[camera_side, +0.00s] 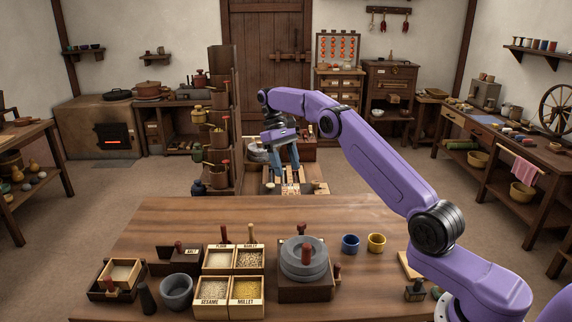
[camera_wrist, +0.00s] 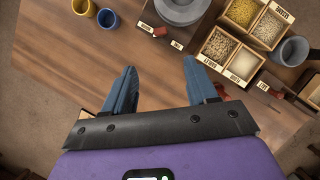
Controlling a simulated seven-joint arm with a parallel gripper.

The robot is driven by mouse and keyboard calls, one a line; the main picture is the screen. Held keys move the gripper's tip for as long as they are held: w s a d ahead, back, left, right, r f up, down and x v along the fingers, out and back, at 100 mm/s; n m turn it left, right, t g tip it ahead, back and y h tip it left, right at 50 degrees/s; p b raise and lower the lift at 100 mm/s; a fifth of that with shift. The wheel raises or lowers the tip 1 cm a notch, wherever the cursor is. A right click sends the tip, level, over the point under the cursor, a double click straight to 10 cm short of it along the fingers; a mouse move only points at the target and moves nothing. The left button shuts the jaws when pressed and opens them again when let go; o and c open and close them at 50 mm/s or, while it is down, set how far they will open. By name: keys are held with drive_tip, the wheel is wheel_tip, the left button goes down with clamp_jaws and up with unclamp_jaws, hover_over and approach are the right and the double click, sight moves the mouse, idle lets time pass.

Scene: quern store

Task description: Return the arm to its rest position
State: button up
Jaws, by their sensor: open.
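My gripper (camera_side: 284,158) hangs in the air past the far edge of the wooden table (camera_side: 170,222) in the side view, with its blue fingers pointing down. In the wrist view my gripper (camera_wrist: 160,88) has its two blue fingers wide apart with nothing between them. The purple arm reaches from the lower right of the side view across the table's right part.
The table holds a stone quern (camera_side: 303,262), a blue cup (camera_side: 350,243), a yellow cup (camera_side: 377,243), labelled grain boxes (camera_side: 213,289) and a grey mortar (camera_side: 176,291). A tall wooden rack (camera_side: 222,120) stands left of my gripper. The table's far middle is clear.

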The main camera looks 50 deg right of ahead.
drive_tip(key=s+a+r+n+t+h, duration=0.1)
drive_tip(key=s+a+r+n, duration=0.2)
drive_tip(key=s+a, duration=0.55)
drive_tip(key=s+a+r+n+t, duration=0.2)
drive_tip(key=s+a+r+n, duration=0.3)
drive_tip(key=a, duration=0.6)
drive_tip(key=s+d+f+n+t, duration=0.1)
drive_tip(key=s+f+n, duration=0.2)
drive_tip(key=s, duration=1.1)
drive_tip(key=s+d+f+n+y, duration=0.1)
drive_tip(key=s+f, duration=0.3)
drive_tip(key=s, duration=1)
drive_tip(key=shift+s+d+n+t, duration=0.25)
drive_tip(key=shift+d+n+t, duration=0.15)
drive_tip(key=shift+d+n, duration=0.4)
